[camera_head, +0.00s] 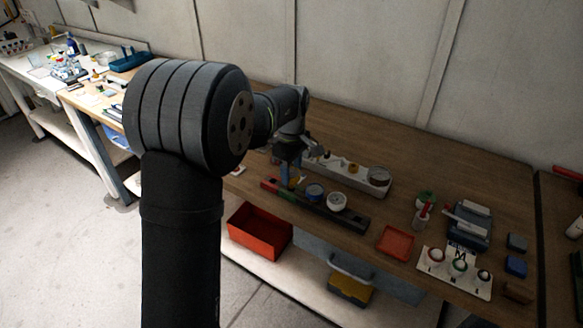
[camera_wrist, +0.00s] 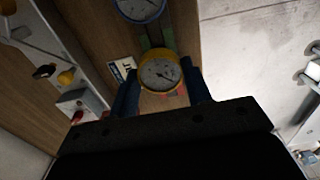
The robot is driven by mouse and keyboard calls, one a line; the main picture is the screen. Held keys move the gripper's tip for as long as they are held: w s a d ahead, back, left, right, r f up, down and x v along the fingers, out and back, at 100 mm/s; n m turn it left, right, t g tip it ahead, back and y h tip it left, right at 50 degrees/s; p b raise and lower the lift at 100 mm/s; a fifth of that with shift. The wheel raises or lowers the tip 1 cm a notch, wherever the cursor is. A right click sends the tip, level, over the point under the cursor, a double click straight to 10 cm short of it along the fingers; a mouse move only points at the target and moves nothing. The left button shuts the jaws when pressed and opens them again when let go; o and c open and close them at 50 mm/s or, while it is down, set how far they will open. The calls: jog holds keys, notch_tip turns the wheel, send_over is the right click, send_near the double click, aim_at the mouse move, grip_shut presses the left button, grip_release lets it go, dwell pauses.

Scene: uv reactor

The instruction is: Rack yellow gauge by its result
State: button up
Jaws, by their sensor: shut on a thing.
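The yellow gauge (camera_wrist: 160,71), a round dial with a yellow rim and pale face, sits between the two fingers of my gripper (camera_wrist: 161,80) in the wrist view. My gripper is shut on it. In the head view my gripper (camera_head: 290,170) is over the left end of the dark rack (camera_head: 346,220), which has red and green sections there. Only a little yellow shows between the fingers. I cannot tell whether the gauge touches the rack. A blue gauge (camera_head: 315,192) and a white gauge (camera_head: 337,201) stand on the rack to the right.
A grey test unit (camera_head: 365,185) with a yellow knob and a large dial stands behind the rack. A red-orange bin (camera_head: 260,232) sits below the bench front.

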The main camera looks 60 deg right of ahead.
aim_at(291, 172)
jog(key=shift+f, duration=1.05)
jog(key=o, duration=1)
notch_tip(291, 172, up, 17)
jog(key=shift+r, duration=0.15)
notch_tip(291, 172, down, 17)
jog(key=shift+f, duration=0.2)
jog(key=shift+r, duration=0.1)
dwell(0.4)
jog(key=shift+r, duration=0.15)
